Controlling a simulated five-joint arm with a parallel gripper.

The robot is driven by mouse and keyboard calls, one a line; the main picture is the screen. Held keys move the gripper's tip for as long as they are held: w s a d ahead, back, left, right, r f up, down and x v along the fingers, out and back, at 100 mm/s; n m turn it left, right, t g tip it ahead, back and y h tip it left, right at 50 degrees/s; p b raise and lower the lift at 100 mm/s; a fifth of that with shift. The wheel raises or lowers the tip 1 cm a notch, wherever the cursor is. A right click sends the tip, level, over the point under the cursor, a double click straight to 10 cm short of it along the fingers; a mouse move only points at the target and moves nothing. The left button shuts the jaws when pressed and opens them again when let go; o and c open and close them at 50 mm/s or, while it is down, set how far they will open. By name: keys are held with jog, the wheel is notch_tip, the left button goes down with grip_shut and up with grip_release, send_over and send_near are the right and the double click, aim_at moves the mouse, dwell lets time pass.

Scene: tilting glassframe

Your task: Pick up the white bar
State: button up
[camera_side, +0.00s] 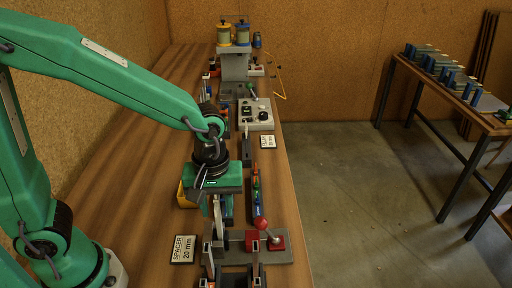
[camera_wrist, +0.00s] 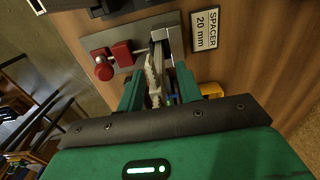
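My gripper (camera_wrist: 158,74) points down over the near fixture in the wrist view, with its two green fingers apart. A pale, whitish bar (camera_wrist: 152,82) with a jagged edge lies between the fingers, and gaps show beside it. I cannot tell its full shape or whether a finger touches it. In the side view my gripper (camera_side: 217,208) hangs just behind the near fixture, and its green body hides part of what lies below. A pale upright strip (camera_side: 217,214) shows beneath it there; I cannot tell whether it is the same bar.
The near grey fixture (camera_wrist: 101,39) carries a red block and a red knob (camera_wrist: 104,71). A "SPACER 20 mm" sign (camera_side: 184,249) lies left of it, and a yellow bin (camera_side: 185,194) stands behind the sign. A control box (camera_side: 257,114) stands farther back. The bench's left side is clear.

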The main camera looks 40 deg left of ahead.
grip_shut()
dwell(0.4)
jog(key=shift+r, duration=5.05)
jog(key=shift+w, duration=0.1)
